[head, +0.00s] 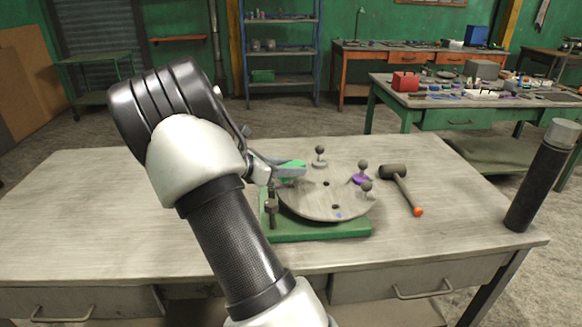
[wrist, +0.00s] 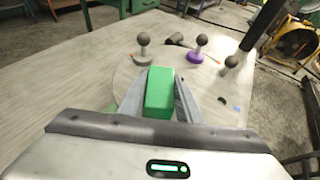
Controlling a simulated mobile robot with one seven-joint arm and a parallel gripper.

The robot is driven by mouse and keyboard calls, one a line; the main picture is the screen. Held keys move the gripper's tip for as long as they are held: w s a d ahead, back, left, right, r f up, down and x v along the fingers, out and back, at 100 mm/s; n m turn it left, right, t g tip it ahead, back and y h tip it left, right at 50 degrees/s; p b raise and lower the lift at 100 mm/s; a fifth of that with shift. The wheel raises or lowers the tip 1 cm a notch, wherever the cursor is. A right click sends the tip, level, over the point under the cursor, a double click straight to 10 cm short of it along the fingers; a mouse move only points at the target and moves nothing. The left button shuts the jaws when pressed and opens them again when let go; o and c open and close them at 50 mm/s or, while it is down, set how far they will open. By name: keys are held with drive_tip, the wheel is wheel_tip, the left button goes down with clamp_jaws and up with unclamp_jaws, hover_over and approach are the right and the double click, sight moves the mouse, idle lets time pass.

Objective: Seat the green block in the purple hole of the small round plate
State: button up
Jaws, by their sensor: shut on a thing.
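My gripper (wrist: 160,90) is shut on the green block (wrist: 159,92), which stands between its two grey fingers in the wrist view. In the head view the green block (head: 293,166) shows beside the fingers, above the left rear part of the round plate (head: 318,203). The pale plate lies on a green base (head: 320,232). It has small dark holes and a blue mark (head: 338,215) near its front edge. I cannot make out a purple hole; my gripper and the block cover part of the plate. Whether the block touches the plate cannot be told.
Ball-topped knobs stand around the plate: a grey one (head: 320,157), a purple-based one (head: 361,174) and a pale one (head: 367,191). A dark post (head: 271,211) stands at the front left. A mallet (head: 399,184) and a black cylinder (head: 541,178) are rightward. The table's left is clear.

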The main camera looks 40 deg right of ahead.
drive_tip(key=shift+f+b, duration=0.95)
drive_tip(key=shift+f, duration=0.85)
drive_tip(key=o, duration=0.8)
drive_tip(key=shift+r, duration=0.1)
drive_tip(key=shift+r+p, duration=3.3)
drive_tip(key=shift+r, duration=0.35)
drive_tip(key=o, duration=0.6)
drive_tip(key=shift+c, duration=0.2)
